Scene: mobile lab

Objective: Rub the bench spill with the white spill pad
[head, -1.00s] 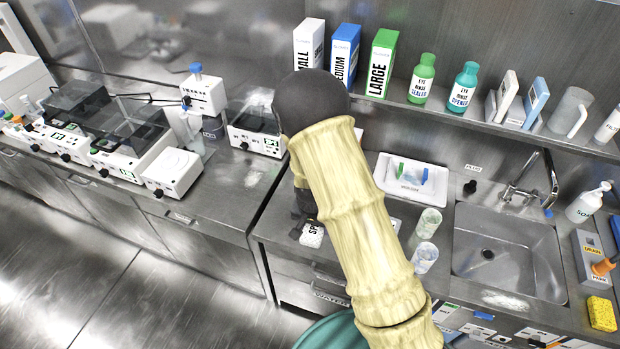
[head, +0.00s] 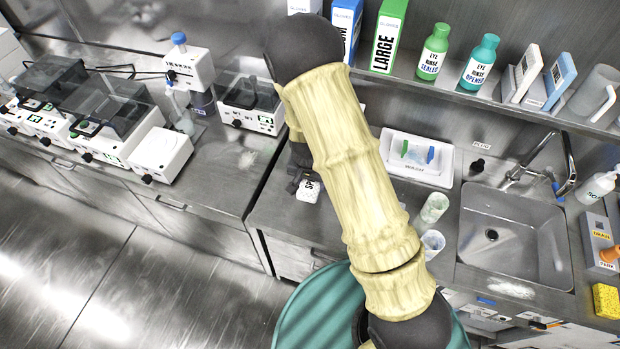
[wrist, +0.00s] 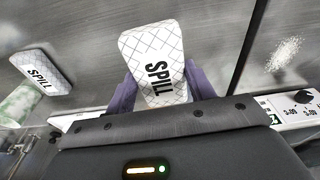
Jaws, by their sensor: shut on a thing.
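My gripper (wrist: 160,92) is shut on a white spill pad (wrist: 158,62) with a quilted face and the word SPILL. In the head view the pad (head: 308,191) shows just left of my arm, over the bench near its left end; the gripper is mostly hidden by the arm. A second, similar pad (wrist: 42,68) lies on the bench to the left in the wrist view. A white, powdery spill (wrist: 284,54) is at the right, across a dark gap between benches. It appears as a faint pale patch (head: 246,158) on the left bench in the head view.
White instruments (head: 162,154) line the left bench. A shelf (head: 450,88) with boxes and bottles runs behind. A teal round object (head: 305,318) is at the bottom.

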